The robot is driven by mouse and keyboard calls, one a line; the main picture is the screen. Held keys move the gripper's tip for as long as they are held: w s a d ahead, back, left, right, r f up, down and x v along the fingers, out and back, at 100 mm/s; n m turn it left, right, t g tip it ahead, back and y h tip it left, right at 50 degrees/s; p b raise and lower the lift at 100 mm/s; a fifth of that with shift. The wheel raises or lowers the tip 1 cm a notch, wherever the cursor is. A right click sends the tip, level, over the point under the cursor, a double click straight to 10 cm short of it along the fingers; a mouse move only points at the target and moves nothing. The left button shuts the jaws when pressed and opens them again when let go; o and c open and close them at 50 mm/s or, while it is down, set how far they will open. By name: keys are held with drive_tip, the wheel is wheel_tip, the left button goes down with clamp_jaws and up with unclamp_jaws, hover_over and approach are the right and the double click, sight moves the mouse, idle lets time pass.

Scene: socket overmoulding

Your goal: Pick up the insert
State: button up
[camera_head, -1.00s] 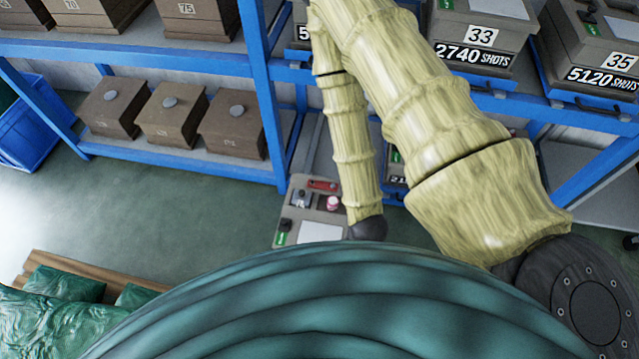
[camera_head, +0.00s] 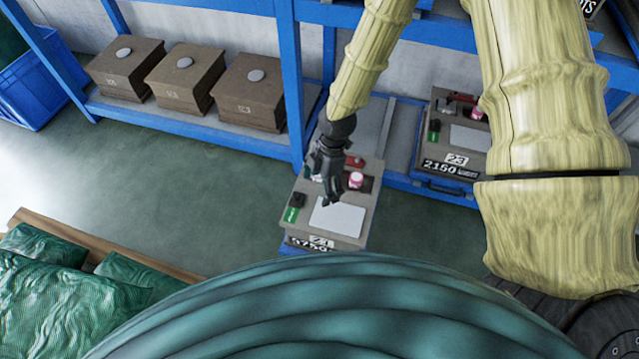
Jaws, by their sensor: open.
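My gripper (camera_head: 338,198) hangs open, fingers down, over a grey-brown case (camera_head: 357,226) that is pulled out in front of the blue rack. The case top bears a pale rectangular plate (camera_head: 337,217), a pink-and-white round item (camera_head: 356,180), a red item (camera_head: 355,161) and a green tag (camera_head: 290,214) beside a small black part (camera_head: 298,200). My fingers hide part of the case's left side and the plate's upper edge. I cannot tell which of these small items is the insert.
A blue rack (camera_head: 291,80) stands behind, with brown boxes (camera_head: 254,92) on its lower shelf and another case (camera_head: 459,165) marked 2150 at right. Green sacks (camera_head: 45,285) lie on a wooden pallet (camera_head: 160,272) at lower left. A blue bin (camera_head: 30,90) stands at far left. The green floor between is clear.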

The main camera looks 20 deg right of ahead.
drive_tip(key=w+d+n+b, duration=0.1)
drive_tip(key=w+n+b, duration=0.1)
drive_tip(key=w, duration=0.1)
drive_tip(key=w+d+n+h+b, duration=0.1)
drive_tip(key=w+n+b, duration=0.2)
drive_tip(key=w, duration=0.1)
drive_tip(key=w+d+r+n+t+h+b, duration=0.1)
drive_tip(key=w+d+n+b, duration=0.1)
drive_tip(key=w+n+b, duration=0.1)
drive_tip(key=shift+w+d, duration=0.1)
drive_tip(key=shift+w, duration=0.55)
drive_tip(key=shift+w+d+r+n, duration=0.25)
drive_tip(key=shift+w+n, duration=0.1)
drive_tip(key=shift+n, duration=0.15)
wheel_tip(320, 180, down, 6)
drive_tip(key=shift+a+r+b, duration=0.1)
drive_tip(key=shift+r+b, duration=0.15)
drive_tip(key=shift+b, duration=0.95)
drive_tip(key=shift+w+a+f+b, duration=0.1)
drive_tip(key=shift+a+f+b, duration=0.1)
drive_tip(key=shift+f+b, duration=0.9)
drive_tip(key=shift+a+f+b, duration=0.2)
drive_tip(key=shift+f+b, duration=0.4)
drive_tip(key=shift+f, duration=0.9)
drive_tip(key=shift+r, duration=0.1)
drive_tip(key=c, duration=1.6)
